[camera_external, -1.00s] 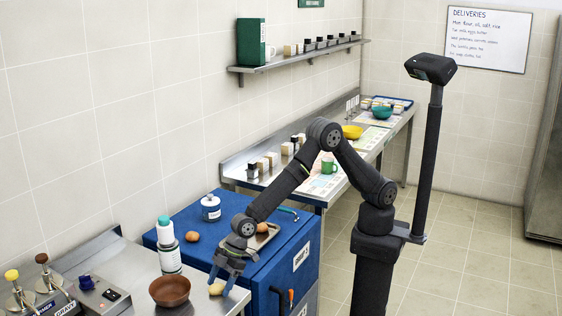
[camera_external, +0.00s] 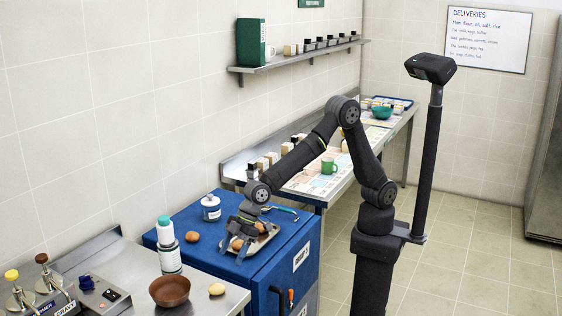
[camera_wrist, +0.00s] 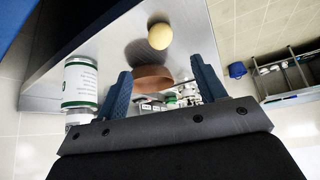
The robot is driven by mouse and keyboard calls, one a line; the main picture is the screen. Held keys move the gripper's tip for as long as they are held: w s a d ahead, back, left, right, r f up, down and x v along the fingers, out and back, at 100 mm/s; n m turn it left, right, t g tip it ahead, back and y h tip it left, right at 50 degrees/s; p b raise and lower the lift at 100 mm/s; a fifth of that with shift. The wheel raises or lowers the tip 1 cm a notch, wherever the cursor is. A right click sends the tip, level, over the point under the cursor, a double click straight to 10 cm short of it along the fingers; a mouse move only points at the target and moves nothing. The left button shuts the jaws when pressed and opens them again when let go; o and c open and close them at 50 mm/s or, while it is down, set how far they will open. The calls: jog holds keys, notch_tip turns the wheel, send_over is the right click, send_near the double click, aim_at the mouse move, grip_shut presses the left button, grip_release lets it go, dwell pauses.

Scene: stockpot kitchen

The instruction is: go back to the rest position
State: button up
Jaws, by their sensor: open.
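My gripper (camera_external: 240,240) hangs in front of the tray (camera_external: 266,240) on the blue cabinet, its fingers open with nothing between them. In the wrist view my gripper's two blue fingers (camera_wrist: 165,82) stand wide apart. A round pale-yellow item (camera_external: 217,288), perhaps a potato, lies on the steel counter to the right of a brown bowl (camera_external: 169,290), clear of my fingers. The yellow item (camera_wrist: 160,36) and the bowl (camera_wrist: 153,72) also show in the wrist view. Part of the tray is hidden behind my gripper.
A brown egg (camera_external: 192,238) and a white tin (camera_external: 211,207) sit on the blue cabinet (camera_external: 285,262). A white bottle (camera_external: 168,250) stands by the bowl. A green mug (camera_external: 329,166) stands on the back counter. Open floor lies at right.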

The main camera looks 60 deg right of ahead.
aim_at(218, 284)
jog(key=shift+s+d+r, duration=0.1)
jog(key=shift+d+r, duration=0.1)
jog(key=shift+r, duration=0.15)
jog(key=x, duration=1.1)
jog(key=shift+a+f, duration=0.1)
jog(key=shift+f, duration=0.3)
jog(key=shift+a, duration=0.2)
jog(key=shift+d+r, duration=0.1)
jog(key=shift+r, duration=1.35)
